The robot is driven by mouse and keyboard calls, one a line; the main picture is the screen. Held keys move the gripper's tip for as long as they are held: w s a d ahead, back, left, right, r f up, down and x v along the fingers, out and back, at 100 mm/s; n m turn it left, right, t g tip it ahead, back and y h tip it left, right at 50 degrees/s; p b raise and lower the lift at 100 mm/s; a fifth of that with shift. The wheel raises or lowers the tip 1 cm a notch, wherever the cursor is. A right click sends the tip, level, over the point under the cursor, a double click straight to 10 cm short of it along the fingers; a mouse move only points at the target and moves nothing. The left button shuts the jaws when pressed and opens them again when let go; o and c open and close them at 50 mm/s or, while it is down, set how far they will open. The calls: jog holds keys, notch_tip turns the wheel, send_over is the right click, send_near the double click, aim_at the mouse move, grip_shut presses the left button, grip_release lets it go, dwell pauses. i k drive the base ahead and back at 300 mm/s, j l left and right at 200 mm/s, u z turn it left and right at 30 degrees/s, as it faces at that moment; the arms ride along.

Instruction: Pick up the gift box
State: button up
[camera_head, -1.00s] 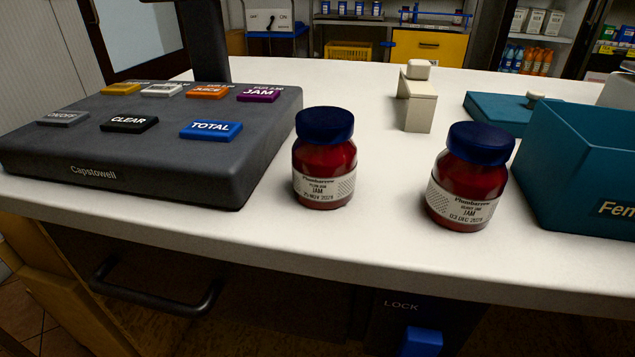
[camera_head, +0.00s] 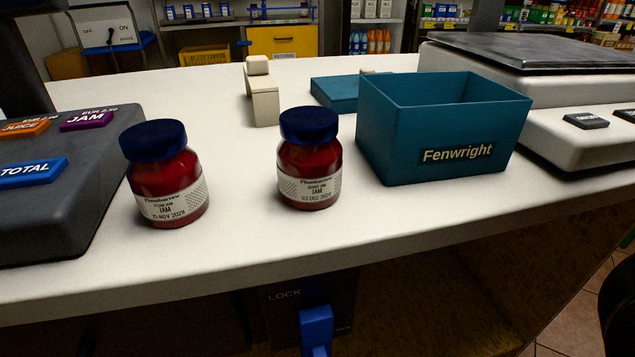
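The gift box is an open teal box (camera_head: 385,142) labelled "Fenwright", standing upright on the white counter right of the middle. I see its front, its left side and part of its inside, but its floor is hidden. A flat teal piece with a small pale knob, which looks like its lid (camera_head: 336,92), lies on the counter behind and left of the box. My gripper is not in view.
Two jam jars with blue caps stand left of the box, one nearer (camera_head: 310,160) and one farther left (camera_head: 165,175). A till (camera_head: 60,215) is at the left, a scale (camera_head: 545,125) close at the right. A cream block (camera_head: 264,105) stands behind the jars.

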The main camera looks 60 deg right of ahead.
aim_at(418, 127)
jog(key=k+j+z, duration=0.6)
jog(key=k+z, duration=0.25)
jog(key=i, duration=0.1)
